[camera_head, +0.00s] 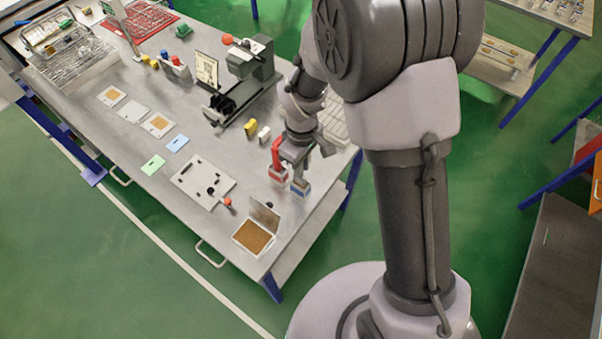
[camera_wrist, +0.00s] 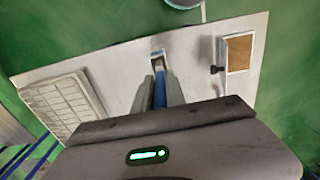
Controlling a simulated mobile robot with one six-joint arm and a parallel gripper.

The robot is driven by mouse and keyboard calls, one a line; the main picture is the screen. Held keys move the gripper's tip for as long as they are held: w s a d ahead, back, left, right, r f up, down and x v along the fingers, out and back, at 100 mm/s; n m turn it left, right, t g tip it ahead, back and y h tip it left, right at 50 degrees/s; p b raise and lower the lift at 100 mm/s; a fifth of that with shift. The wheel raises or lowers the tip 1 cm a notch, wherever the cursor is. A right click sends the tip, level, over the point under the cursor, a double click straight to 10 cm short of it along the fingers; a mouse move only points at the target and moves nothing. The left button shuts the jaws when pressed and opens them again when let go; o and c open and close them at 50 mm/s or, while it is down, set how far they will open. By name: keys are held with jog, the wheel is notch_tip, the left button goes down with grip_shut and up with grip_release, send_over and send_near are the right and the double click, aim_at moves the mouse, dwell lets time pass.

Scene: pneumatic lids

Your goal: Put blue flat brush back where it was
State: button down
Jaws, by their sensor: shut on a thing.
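My gripper (camera_wrist: 161,90) is shut on the blue flat brush (camera_wrist: 160,87), which shows as a blue strip between the fingers in the wrist view. A small light box with an opening (camera_wrist: 157,58) lies just beyond the fingertips. In the head view my gripper (camera_head: 296,163) hangs low over the near right part of the metal table. The brush's lower end and any contact with the box cannot be told.
An open case with a brown inside (camera_head: 254,236) lies at the table's near corner. A white plate with black parts (camera_head: 203,182) lies to its upper left. A grey-green machine (camera_head: 245,75) stands farther back. A ribbed pale tray (camera_wrist: 62,102) is at left in the wrist view.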

jog(key=shift+f, duration=2)
jog(key=shift+f+b, duration=0.15)
jog(key=shift+b, duration=0.2)
jog(key=c, duration=1.4)
grip_release()
jog(key=shift+w, duration=0.1)
jog(key=shift+o, duration=0.2)
